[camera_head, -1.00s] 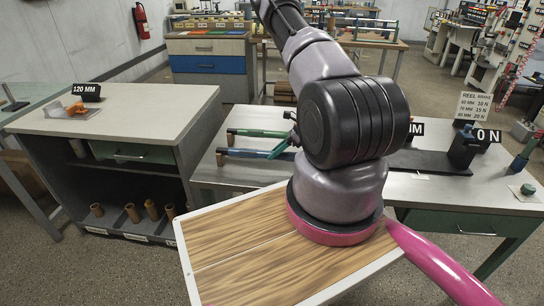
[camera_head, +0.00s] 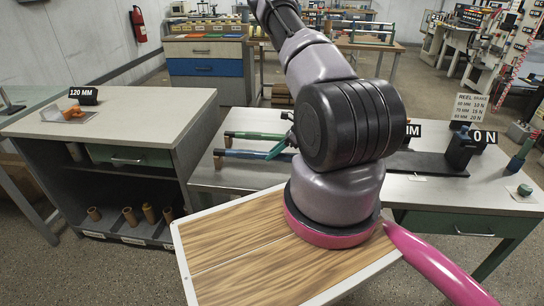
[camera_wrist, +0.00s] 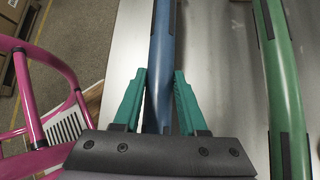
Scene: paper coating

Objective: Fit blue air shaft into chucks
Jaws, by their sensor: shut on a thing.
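The blue air shaft (camera_head: 245,154) lies level along the left part of the workbench, in front of a green shaft (camera_head: 250,135). In the wrist view the blue shaft (camera_wrist: 161,55) runs between the two teal fingers of my gripper (camera_wrist: 160,78), which is shut on it. The green shaft (camera_wrist: 281,80) runs beside it on the right, apart from the fingers. In the head view only a bit of my gripper (camera_head: 283,146) shows beside my arm. A black upright block (camera_head: 461,149) stands on a dark base plate (camera_head: 428,163) at the right; my arm hides the bench between.
The workbench (camera_head: 480,188) has bare surface at front right. A cabinet (camera_head: 140,118) with a "120 MM" sign (camera_head: 83,95) is at left. My pink-railed base is in front.

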